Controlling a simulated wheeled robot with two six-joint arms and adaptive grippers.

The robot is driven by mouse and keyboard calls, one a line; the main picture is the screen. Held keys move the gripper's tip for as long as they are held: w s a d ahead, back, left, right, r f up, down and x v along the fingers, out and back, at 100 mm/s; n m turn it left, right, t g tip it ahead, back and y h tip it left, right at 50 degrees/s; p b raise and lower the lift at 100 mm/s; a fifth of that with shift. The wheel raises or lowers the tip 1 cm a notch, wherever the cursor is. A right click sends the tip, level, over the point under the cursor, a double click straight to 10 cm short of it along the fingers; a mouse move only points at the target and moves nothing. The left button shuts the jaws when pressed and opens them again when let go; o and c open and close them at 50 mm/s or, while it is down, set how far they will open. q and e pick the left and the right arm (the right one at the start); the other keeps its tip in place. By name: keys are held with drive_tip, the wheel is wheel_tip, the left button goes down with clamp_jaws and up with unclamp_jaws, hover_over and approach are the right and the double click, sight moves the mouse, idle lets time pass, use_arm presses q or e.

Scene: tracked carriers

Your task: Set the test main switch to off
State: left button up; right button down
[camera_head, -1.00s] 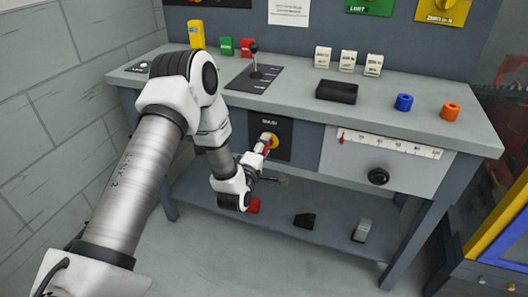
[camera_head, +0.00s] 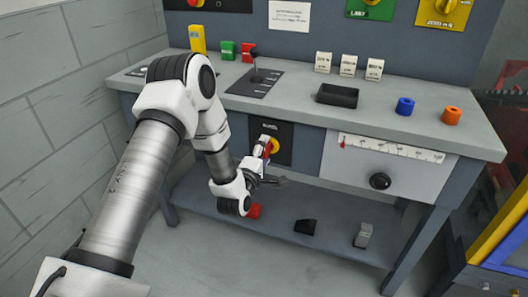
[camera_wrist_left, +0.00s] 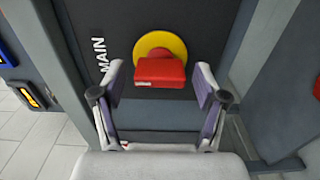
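The test main switch is a yellow disc (camera_head: 273,146) with a red handle on a black plate (camera_head: 284,152) in the bench front. In the left wrist view the yellow disc (camera_wrist_left: 152,44) and red handle (camera_wrist_left: 160,72) show clearly beside a "MAIN" label (camera_wrist_left: 92,53). The handle's wide face lies level across that picture. My left gripper (camera_wrist_left: 159,80) is open, with one finger on each side of the handle and a visible gap at both sides. In the head view my left gripper (camera_head: 265,162) partly covers the switch. My right gripper is out of view.
Above the switch, the bench top (camera_head: 290,109) carries a lever plate (camera_head: 253,82), a black tray (camera_head: 337,94) and blue and orange rings. The lower shelf (camera_head: 340,243) holds several small blocks.

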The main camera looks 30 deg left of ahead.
use_arm(q)
drive_tip(key=v, duration=1.2)
